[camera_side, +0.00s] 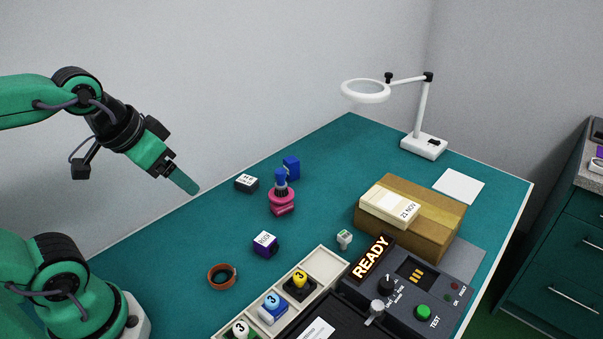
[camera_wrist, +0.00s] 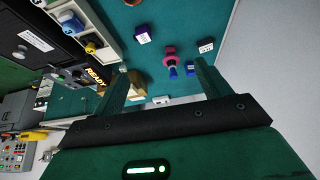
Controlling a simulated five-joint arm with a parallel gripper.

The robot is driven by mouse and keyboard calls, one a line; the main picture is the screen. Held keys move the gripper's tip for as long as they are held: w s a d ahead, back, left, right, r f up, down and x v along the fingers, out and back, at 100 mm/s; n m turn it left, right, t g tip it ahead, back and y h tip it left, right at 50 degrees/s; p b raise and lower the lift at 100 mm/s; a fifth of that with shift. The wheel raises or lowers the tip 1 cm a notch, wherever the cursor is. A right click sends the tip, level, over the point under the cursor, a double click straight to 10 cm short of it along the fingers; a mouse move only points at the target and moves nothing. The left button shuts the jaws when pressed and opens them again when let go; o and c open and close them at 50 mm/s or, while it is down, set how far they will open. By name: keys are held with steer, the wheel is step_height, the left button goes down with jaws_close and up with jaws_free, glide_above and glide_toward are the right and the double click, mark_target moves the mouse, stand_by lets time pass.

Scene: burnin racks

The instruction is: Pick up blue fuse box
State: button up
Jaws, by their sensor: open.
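The blue fuse box (camera_side: 291,167) looks like a small upright blue block. It stands toward the back left of the teal table, behind a pink and blue item (camera_side: 281,197). In the wrist view the fuse box (camera_wrist: 190,69) appears small, beside the pink item, between my fingers in the picture but far beyond them. My gripper (camera_side: 184,181) is in the air at the left, well above the table and apart from everything. In the wrist view my gripper (camera_wrist: 162,85) has its two fingers spread with nothing between them.
Near the fuse box are a black box with a white label (camera_side: 246,183) and a purple box (camera_side: 265,245). A brown ring (camera_side: 222,276) lies nearer. A tray of numbered blocks (camera_side: 325,264), a test panel (camera_side: 410,290), a cardboard box (camera_side: 440,203) and a magnifier lamp (camera_side: 424,146) occupy the right.

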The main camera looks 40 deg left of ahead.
steer(key=shift+c, duration=1.4)
steer(key=w, duration=0.1)
steer(key=m+g, duration=0.3)
steer(key=g, duration=0.3)
glide_above(288, 161)
step_height(288, 161, down, 16)
steer(key=shift+r, duration=0.1)
steer(key=shift+w+f, duration=0.1)
steer(key=shift+f, duration=0.3)
